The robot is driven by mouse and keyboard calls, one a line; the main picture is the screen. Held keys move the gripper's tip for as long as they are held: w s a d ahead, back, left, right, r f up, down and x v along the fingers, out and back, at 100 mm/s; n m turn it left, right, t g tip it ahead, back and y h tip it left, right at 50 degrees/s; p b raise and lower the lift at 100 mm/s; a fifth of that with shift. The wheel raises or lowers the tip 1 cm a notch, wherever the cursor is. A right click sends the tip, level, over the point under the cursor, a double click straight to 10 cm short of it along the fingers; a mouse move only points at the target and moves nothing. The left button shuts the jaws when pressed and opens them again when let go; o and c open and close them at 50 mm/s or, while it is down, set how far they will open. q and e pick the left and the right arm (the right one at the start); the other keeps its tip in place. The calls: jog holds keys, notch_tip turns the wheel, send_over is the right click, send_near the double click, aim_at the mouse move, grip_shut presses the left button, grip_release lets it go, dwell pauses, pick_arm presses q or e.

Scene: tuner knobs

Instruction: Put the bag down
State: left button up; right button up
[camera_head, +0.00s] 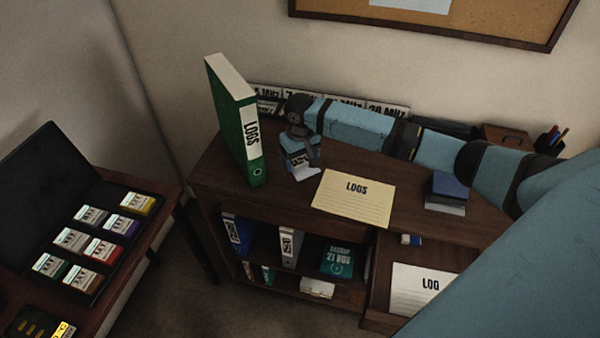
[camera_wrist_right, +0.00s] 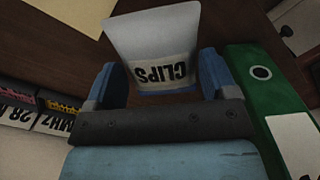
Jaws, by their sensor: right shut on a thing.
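The bag (camera_wrist_right: 155,30) is a pale pouch with a label reading CLIPS, upside down in the right wrist view. My right gripper (camera_head: 301,154) reaches in from the right over the desk top and is shut on the bag, with one blue finger on each side of it. In the head view the bag (camera_head: 305,173) shows only partly below the gripper, just right of the green LOGS binder. I cannot tell whether it touches the desk. My left gripper is not in view.
The green binder (camera_head: 236,120) stands upright close beside the gripper. A yellow LOGS sheet (camera_head: 354,200) lies in front. Labelled boxes (camera_head: 385,107) line the wall behind. A blue block (camera_head: 446,187) sits farther right. An open case (camera_head: 97,284) of small cartridges lies at left.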

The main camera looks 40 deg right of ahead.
aim_at(300, 173)
notch_tip(300, 173, down, 6)
jog(key=shift+r, duration=0.1)
dwell(0.4)
jog(key=o, duration=0.8)
